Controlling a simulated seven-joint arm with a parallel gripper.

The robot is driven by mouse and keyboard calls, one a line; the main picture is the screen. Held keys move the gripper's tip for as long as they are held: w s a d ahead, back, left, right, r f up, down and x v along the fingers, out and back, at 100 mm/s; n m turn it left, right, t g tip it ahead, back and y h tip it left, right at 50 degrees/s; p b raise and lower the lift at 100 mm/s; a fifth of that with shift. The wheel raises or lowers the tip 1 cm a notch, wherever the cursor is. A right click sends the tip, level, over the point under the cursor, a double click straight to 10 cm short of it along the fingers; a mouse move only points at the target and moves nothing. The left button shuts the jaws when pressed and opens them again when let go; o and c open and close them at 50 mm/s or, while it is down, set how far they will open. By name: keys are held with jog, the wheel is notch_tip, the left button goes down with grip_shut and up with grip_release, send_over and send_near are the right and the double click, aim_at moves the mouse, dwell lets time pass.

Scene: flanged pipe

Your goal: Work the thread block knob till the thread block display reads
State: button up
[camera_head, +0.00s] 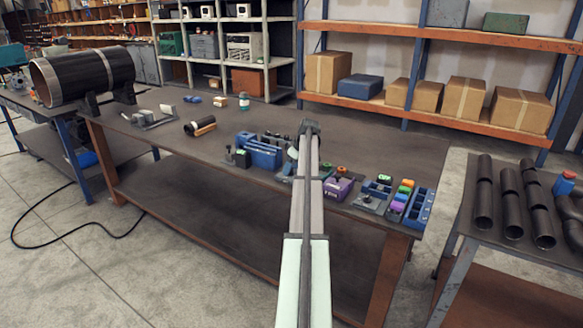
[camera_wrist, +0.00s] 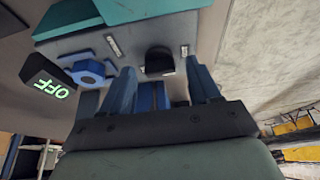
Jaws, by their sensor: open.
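In the wrist view my gripper (camera_wrist: 160,67) is open, with its two blue fingers spread apart. A black rounded part (camera_wrist: 159,61), perhaps the knob, shows between and beyond the fingertips on a grey face with two small label plates. A blue round part with a hole (camera_wrist: 88,72) lies left of the fingers. A small black display (camera_wrist: 48,88) at the left reads "OFF" in green. Which part is the thread block knob I cannot tell for sure, nor whether a finger touches anything. In the head view my arm hides the gripper and what is under it.
On the workbench (camera_head: 230,183), a blue block (camera_head: 262,152) stands left of my arm. A purple block (camera_head: 338,188) and a blue tray (camera_head: 418,208) with coloured pieces beside it lie to the right. A large dark pipe (camera_head: 85,73) rests at the far left.

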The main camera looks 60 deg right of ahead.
jog(key=c, duration=1)
jog(key=shift+c, duration=0.2)
jog(key=shift+m, duration=0.3)
jog(key=m+h, duration=0.1)
jog(key=m, duration=0.1)
jog(key=shift+a+m, duration=0.15)
jog(key=shift+m, duration=0.15)
jog(key=m, duration=0.1)
jog(key=m+h, duration=0.1)
jog(key=m, duration=0.1)
jog(key=shift+w+a+m+g+h, duration=0.1)
jog(key=shift+m+g+h, duration=0.2)
jog(key=m+g, duration=0.1)
jog(key=m, duration=0.2)
jog(key=m+g+h, duration=0.1)
jog(key=m, duration=0.2)
jog(key=shift+w+h, duration=0.1)
jog(key=shift+h, duration=0.2)
jog(key=shift+m, duration=0.4)
